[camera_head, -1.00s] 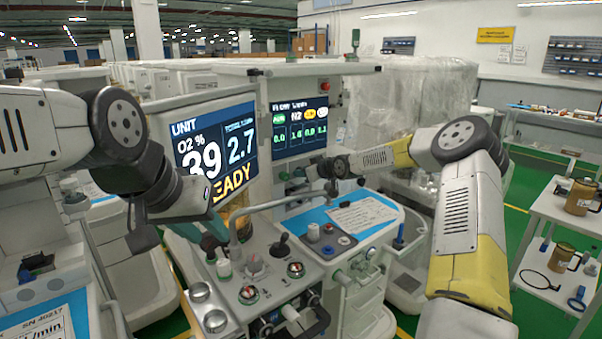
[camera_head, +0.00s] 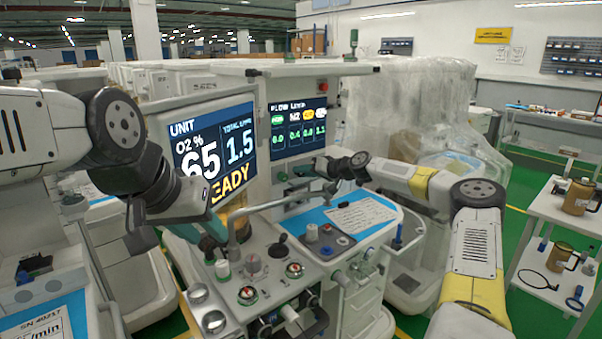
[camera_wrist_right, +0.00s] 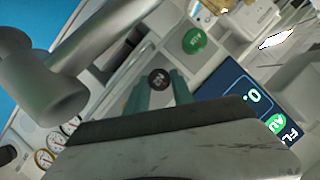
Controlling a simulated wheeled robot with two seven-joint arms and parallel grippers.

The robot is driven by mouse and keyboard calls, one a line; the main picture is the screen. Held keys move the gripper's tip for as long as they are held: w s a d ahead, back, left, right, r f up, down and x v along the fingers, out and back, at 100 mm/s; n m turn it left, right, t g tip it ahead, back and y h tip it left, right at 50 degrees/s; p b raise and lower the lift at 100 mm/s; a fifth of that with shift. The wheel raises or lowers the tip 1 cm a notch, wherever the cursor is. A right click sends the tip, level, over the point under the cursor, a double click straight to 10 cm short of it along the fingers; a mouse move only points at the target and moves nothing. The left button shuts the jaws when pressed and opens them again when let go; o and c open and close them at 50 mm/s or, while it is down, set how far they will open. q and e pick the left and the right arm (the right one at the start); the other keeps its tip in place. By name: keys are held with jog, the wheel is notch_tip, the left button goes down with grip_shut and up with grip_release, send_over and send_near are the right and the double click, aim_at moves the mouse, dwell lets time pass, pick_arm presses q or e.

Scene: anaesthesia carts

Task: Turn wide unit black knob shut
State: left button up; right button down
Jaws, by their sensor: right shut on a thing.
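The wide unit's front bears the flow screen (camera_head: 300,127). In the right wrist view the black knob (camera_wrist_right: 158,78) sits between the teal fingers of my right gripper (camera_wrist_right: 163,90), which is shut on it. In the head view the right gripper lies left of its dark wrist, against the panel below the flow screen, and the knob is hard to make out there. My left gripper (camera_head: 212,242) hangs beside the bent grey pipe, over the left of the worktop. Its fingers are partly hidden, so I cannot tell whether they hold anything.
A green knob (camera_wrist_right: 194,41) sits close to the black one. A thick grey pipe (camera_wrist_right: 110,40) crosses near the right gripper. The left screen (camera_head: 215,150) reads O2 65 and total 1.5. A white shelf cart (camera_head: 555,215) with mugs stands at right.

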jog(key=shift+d, duration=0.1)
dwell(0.3)
jog(key=c, duration=1.1)
grip_release()
jog(key=v, duration=0.7)
jog(key=shift+s+d, duration=0.2)
jog(key=shift+d, duration=0.05)
